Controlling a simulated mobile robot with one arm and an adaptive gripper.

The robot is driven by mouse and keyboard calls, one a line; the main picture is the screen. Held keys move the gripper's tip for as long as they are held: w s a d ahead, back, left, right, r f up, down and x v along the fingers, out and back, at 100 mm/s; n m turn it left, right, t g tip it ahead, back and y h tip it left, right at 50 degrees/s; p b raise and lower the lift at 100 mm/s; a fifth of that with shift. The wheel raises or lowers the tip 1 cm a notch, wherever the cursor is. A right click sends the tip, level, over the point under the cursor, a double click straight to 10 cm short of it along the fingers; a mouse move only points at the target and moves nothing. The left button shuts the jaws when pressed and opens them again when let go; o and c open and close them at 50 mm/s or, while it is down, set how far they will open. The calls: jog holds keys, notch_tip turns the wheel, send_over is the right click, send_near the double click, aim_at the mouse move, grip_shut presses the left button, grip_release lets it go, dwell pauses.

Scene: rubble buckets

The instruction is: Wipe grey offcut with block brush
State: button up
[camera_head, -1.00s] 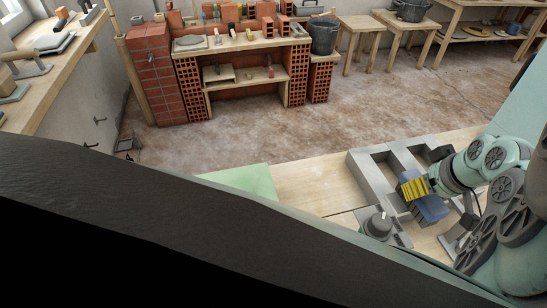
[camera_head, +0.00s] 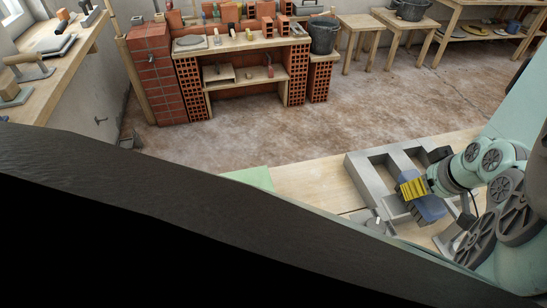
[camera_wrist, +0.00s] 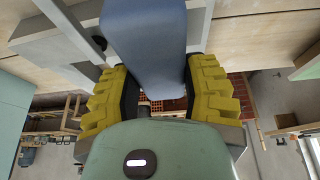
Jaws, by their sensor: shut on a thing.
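My gripper (camera_head: 413,190), with yellow ribbed fingers, is shut on a blue block (camera_head: 431,209), which I take to be the block brush. In the wrist view the blue block (camera_wrist: 147,45) sits between both fingers and extends toward the top edge. A large grey piece with rectangular openings (camera_head: 366,180), possibly the grey offcut, lies on the wooden table just left of and behind the gripper. It also shows at upper left in the wrist view (camera_wrist: 50,48). Whether the blue block touches it, I cannot tell.
A grey tool with a knob (camera_head: 377,221) lies at the table's front, partly hidden by a dark band. A green sheet (camera_head: 253,178) lies at left. The wooden table (camera_head: 310,185) is bare between them. A brick shelf (camera_head: 245,75) stands across the open floor.

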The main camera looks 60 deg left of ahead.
jog(key=shift+a, duration=0.1)
jog(key=shift+r+p, duration=1.15)
jog(key=shift+r, duration=0.95)
jog(key=shift+f, duration=0.1)
